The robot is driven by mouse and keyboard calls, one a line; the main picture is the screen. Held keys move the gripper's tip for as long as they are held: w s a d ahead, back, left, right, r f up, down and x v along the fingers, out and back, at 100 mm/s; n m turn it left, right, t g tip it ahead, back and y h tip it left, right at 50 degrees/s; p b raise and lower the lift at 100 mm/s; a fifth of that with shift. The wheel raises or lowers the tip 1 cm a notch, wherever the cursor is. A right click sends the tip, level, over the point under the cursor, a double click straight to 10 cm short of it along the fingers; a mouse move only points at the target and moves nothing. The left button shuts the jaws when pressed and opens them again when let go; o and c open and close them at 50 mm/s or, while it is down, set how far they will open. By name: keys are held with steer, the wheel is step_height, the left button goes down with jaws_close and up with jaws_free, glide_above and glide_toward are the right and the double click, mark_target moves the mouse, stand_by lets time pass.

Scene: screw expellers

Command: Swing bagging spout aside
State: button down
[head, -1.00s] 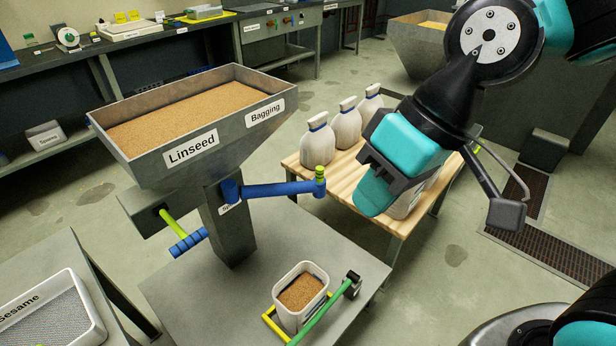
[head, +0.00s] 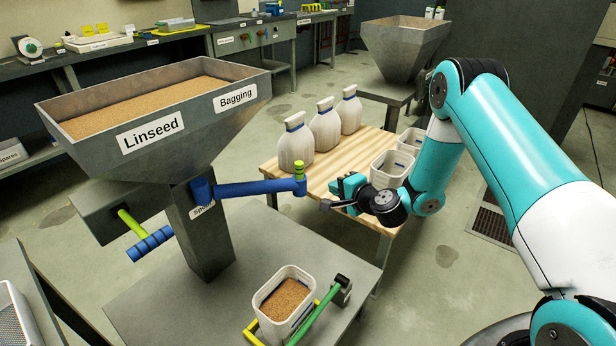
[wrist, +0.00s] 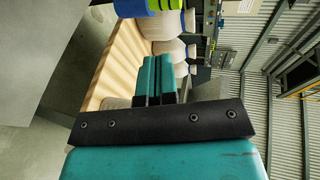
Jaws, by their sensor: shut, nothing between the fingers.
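The blue bagging spout (head: 250,188) sticks out to the right from the neck of the Linseed hopper (head: 165,120), over the steel table. A yellow-green grip (head: 299,169) stands upright at its outer end. My gripper (head: 328,204) is just right of that end and slightly lower in the picture, with a visible gap. Its fingers (wrist: 155,80) are shut and empty in the wrist view. There the spout's blue and green end (wrist: 165,6) is at the top edge, partly cut off.
A white tub of seed (head: 284,302) stands on the steel table below, beside a green lever (head: 318,312). A blue-ribbed handle (head: 150,244) is left of the neck. Several white bags (head: 324,125) and tubs stand on the wooden table (head: 265,166) behind.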

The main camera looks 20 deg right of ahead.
mark_target(302, 170)
steer(key=x, duration=0.9)
steer(key=r+p+x, duration=0.1)
steer(key=x, duration=0.3)
steer(key=shift+w+a, duration=0.2)
steer(key=shift+w, duration=0.2)
steer(key=shift+w+f, duration=0.1)
